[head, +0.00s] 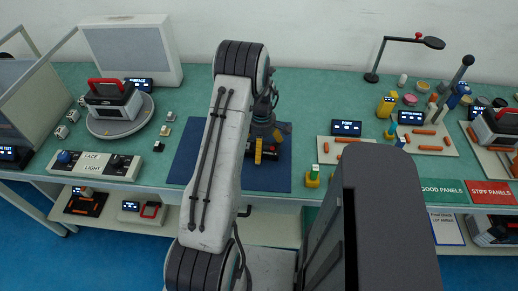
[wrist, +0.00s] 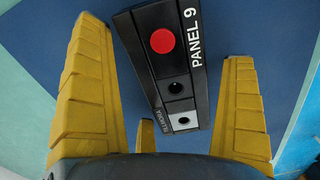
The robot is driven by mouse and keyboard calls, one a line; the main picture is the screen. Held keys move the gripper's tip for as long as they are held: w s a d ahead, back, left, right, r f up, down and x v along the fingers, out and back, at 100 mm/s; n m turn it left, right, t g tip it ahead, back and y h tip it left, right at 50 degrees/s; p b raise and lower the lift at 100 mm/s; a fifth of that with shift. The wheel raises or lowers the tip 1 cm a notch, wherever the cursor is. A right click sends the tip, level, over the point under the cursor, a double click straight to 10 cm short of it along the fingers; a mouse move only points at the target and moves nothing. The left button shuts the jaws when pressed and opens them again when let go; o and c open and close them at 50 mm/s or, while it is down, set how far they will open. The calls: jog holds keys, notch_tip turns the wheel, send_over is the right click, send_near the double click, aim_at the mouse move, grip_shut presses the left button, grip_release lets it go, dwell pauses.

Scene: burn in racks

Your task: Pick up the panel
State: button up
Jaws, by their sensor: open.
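The panel (wrist: 170,65) is a black block marked "PANEL 9" with a red round button, a dark round hole and a light grey square. In the wrist view it lies tilted on a dark blue mat (wrist: 60,20), between the yellow fingers of my gripper (wrist: 165,110). The fingers are spread apart, with visible gaps to the panel on both sides. In the head view my gripper (head: 262,150) is over the dark blue mat (head: 205,155) in the middle of the bench. My arm hides much of that area, and the panel is hard to make out there.
A grey turntable (head: 135,127) with a red-handled unit stands left on the green bench. A long control box (head: 95,165) lies at the front left. Trays with orange pieces (head: 430,140), a small display (head: 346,128) and a desk lamp (head: 405,42) are to the right.

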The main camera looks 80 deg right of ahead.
jog(key=shift+c, duration=0.3)
jog(key=c, duration=1.1)
jog(key=shift+r, duration=0.1)
jog(key=shift+c, duration=0.2)
